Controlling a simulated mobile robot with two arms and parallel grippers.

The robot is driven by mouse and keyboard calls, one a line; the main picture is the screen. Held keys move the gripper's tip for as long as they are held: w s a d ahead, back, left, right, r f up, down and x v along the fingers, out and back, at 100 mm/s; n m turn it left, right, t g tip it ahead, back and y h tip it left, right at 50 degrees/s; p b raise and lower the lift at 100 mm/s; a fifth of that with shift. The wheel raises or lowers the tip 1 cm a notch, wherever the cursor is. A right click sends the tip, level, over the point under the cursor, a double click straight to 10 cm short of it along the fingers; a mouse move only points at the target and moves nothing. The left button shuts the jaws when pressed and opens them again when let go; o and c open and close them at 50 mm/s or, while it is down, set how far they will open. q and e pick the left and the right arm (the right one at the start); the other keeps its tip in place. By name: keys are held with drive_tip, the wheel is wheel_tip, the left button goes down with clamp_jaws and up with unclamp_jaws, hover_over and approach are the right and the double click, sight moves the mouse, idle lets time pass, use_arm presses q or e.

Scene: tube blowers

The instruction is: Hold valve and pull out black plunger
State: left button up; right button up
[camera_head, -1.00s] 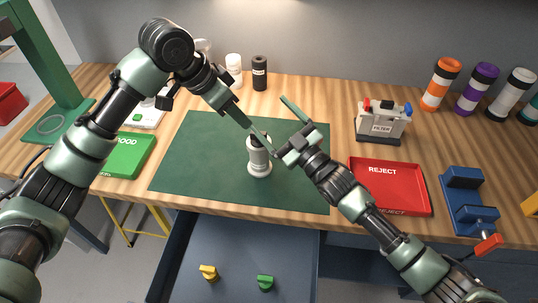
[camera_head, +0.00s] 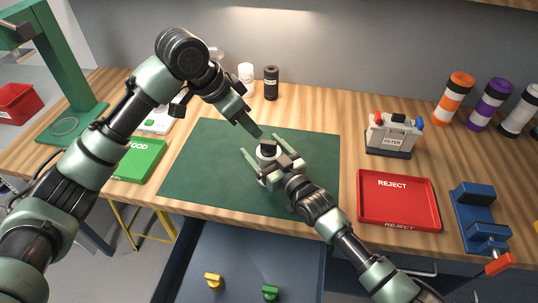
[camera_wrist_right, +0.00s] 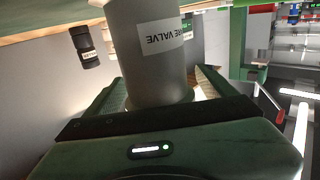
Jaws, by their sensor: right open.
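The valve (camera_head: 262,154) is a light grey cylinder with a black top, the plunger (camera_head: 268,146), standing upright on the green mat (camera_head: 205,165). In the right wrist view the valve (camera_wrist_right: 150,65) appears upside down, with a white label ending in "VALVE". My right gripper (camera_head: 268,150) is open, with one finger on each side of the valve; I cannot tell whether they touch it. It also shows at the valve in the right wrist view (camera_wrist_right: 160,95). My left gripper (camera_head: 250,124) is just above and left of the plunger, its fingers seen edge-on. The valve's lower part is hidden in the head view.
A red REJECT tray (camera_head: 398,223) and a grey FILTER box (camera_head: 391,138) are on the right. A green GOOD tray (camera_head: 140,160) is at left. White (camera_head: 246,72) and black (camera_head: 271,82) cylinders stand behind the mat. An open drawer (camera_head: 240,255) holds yellow and green pieces.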

drive_tip(key=shift+w+a, duration=0.1)
drive_tip(key=shift+w, duration=0.05)
drive_tip(key=c, duration=1.7)
